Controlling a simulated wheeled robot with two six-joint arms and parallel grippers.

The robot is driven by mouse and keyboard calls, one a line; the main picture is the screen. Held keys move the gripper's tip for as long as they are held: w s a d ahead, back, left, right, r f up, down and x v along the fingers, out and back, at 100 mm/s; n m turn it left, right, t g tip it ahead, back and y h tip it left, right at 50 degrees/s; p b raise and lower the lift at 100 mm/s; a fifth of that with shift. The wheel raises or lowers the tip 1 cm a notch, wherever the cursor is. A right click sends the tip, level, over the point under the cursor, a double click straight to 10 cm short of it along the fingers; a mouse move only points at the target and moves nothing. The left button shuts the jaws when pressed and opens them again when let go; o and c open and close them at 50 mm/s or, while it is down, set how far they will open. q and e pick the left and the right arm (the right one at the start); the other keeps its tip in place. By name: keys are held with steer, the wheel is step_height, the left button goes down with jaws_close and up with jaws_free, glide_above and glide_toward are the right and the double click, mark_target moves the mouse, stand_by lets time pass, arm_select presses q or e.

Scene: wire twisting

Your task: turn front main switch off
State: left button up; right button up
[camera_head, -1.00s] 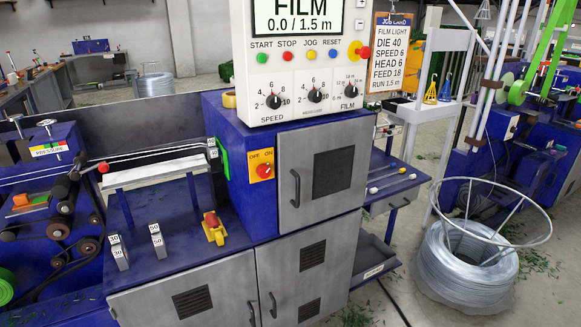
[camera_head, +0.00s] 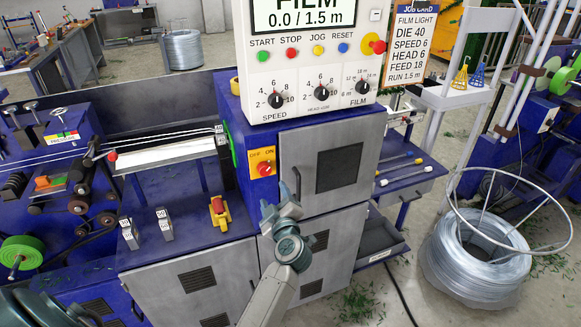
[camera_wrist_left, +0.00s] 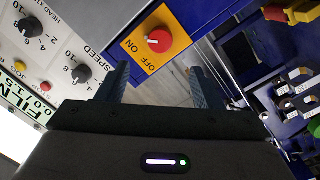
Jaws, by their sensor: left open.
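The front main switch is a red round knob (camera_head: 264,169) on a yellow plate marked OFF and ON, on the blue machine front below the control panel. My right gripper is not in view.
The control panel (camera_head: 312,112) with dials and buttons overhangs above the switch. A grey cabinet door (camera_head: 335,165) with a handle is right of it. A yellow-and-red device (camera_head: 219,215) sits on the blue bench to the left. A wire coil (camera_head: 475,255) stands at right.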

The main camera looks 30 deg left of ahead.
mark_target(265, 171)
arm_select(q)
steer(key=p+x, duration=0.2)
steer(key=x, duration=0.8)
steer(key=shift+w+a, duration=0.2)
steer(key=shift+a, duration=0.05)
steer(key=c, duration=1)
